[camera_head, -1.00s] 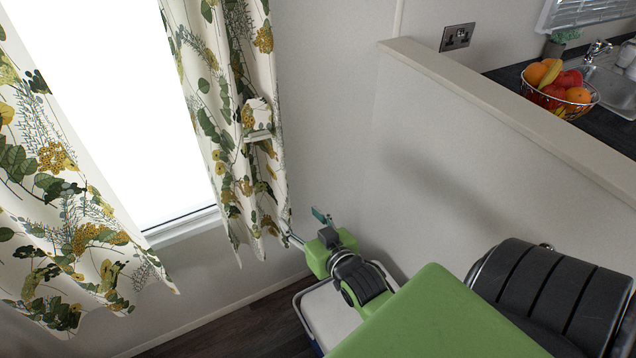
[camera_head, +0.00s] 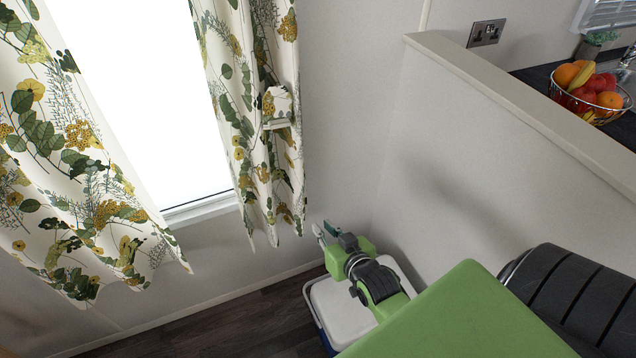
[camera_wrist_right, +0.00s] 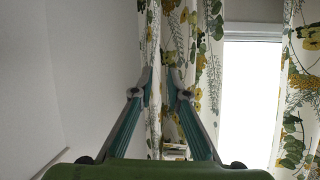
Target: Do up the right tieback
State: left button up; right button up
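The right curtain (camera_head: 240,95), white with green and yellow leaves, hangs right of the bright window. The right tieback (camera_head: 277,103) shows as a small piece in the same leaf pattern at the curtain's right side, above a pale ledge-like part (camera_head: 277,124). I cannot tell how its ends lie. My right gripper (camera_head: 324,231) is below and right of the curtain's lower hem. In the right wrist view, its fingers (camera_wrist_right: 160,88) stand apart with a narrow gap, the curtain (camera_wrist_right: 178,30) behind them. Nothing clearly shows between them. My left gripper is not in view.
A pale half-height partition (camera_head: 470,160) stands on the right, with a fruit bowl (camera_head: 590,97) on the counter behind. A white-lidded box (camera_head: 330,308) stands on the floor under my right arm. The dark floor (camera_head: 235,330) at left is clear.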

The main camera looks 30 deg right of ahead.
aim_at(279, 115)
jog(key=d+r+m, duration=0.1)
jog(key=w+d+r+m, duration=0.1)
jog(key=m, duration=0.1)
jog(key=w+d+r+m+b, duration=0.1)
jog(key=shift+d+r+t, duration=0.25)
jog(key=shift+r+t, duration=0.05)
grip_shut()
jog(key=w+d+r+m+t+y+b, duration=0.1)
jog(key=d+r+m+t+y, duration=0.1)
jog(key=r+m, duration=0.55)
jog(key=w+d+r+m+t+y+b, duration=0.1)
jog(key=d+r+m+t, duration=0.2)
jog(key=r, duration=0.7)
jog(key=w+a+r+p, duration=0.1)
jog(key=w+a+p, duration=0.3)
jog(key=w, duration=0.6)
jog(key=shift+a+m, duration=0.45)
jog(key=shift+a, duration=0.35)
jog(key=shift+w, duration=0.15)
